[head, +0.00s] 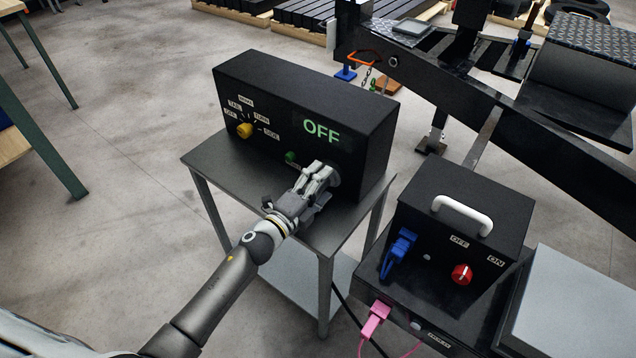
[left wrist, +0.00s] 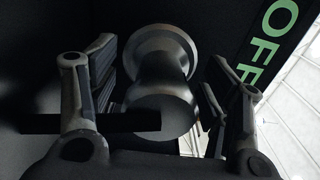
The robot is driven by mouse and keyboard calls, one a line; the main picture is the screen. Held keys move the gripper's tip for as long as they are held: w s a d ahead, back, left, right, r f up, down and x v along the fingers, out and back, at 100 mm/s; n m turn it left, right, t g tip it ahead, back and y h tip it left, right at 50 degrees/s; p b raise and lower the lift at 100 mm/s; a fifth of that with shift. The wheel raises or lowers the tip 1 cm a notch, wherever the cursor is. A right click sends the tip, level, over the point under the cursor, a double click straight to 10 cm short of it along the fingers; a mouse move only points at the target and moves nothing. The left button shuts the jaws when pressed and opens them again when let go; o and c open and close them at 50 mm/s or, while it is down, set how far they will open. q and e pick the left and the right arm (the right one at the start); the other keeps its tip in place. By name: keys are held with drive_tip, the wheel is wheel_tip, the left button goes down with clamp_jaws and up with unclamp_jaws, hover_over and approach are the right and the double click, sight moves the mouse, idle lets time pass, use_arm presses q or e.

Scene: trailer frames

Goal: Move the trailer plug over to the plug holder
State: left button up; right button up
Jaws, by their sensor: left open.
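A dark, rounded plug-like piece (left wrist: 163,85) stands out from the front of the black control box (head: 345,105), in the left wrist view. I take it to be the trailer plug. My left gripper (head: 322,178) is at the lower right of the box front, below the green OFF display. In the left wrist view my left gripper (left wrist: 168,82) is open, with one finger on each side of the piece. I cannot tell if the fingers touch it. In the head view the gripper hides the piece. I cannot tell which thing is the plug holder. My right gripper is not in view.
The box stands on a grey metal table (head: 205,160). To the right, a smaller black box (head: 465,225) has a white handle, a red knob (head: 462,274) and a blue plug (head: 398,254). A pink plug (head: 375,318) sits below. The black trailer frame (head: 470,95) stands behind.

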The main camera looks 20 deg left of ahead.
use_arm(q)
drive_tip(key=c, duration=1.5)
drive_tip(key=shift+s+a, duration=0.1)
drive_tip(key=shift+s, duration=0.2)
drive_tip(key=shift+c, duration=0.2)
drive_tip(key=shift+p+v, duration=0.3)
drive_tip(key=shift+v, duration=2.35)
